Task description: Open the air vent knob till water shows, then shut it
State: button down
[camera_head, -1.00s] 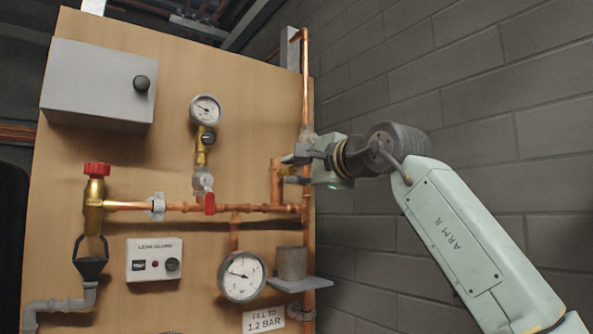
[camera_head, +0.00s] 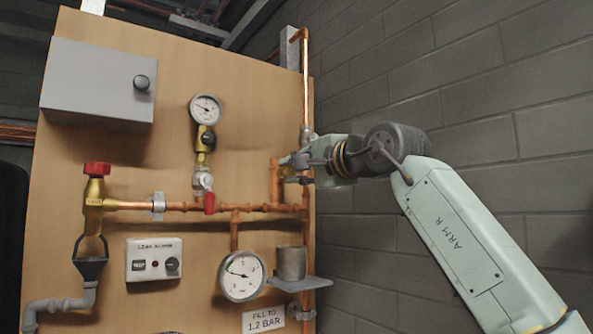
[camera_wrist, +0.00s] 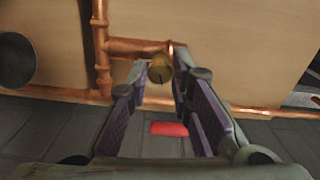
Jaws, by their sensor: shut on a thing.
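The air vent knob (camera_wrist: 160,69) is a small slotted brass piece at the end of a short copper branch (camera_wrist: 139,48) in the wrist view. My gripper (camera_wrist: 165,75) is shut on it, with the fingertips on its two sides. In the head view my gripper (camera_head: 291,162) reaches the copper pipework at the board's right edge and largely hides the knob. I cannot make out any water at the vent.
A pressure gauge (camera_head: 242,276) hangs below, beside a grey cup (camera_head: 291,263) on a small shelf (camera_head: 299,284). A red-handled valve (camera_head: 209,203) and an upper gauge (camera_head: 206,109) are to the left. A block wall (camera_head: 480,120) stands right.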

jog(key=c, duration=1.4)
grip_release()
jog(key=shift+v, duration=3.9)
jog(key=shift+s+a, duration=0.1)
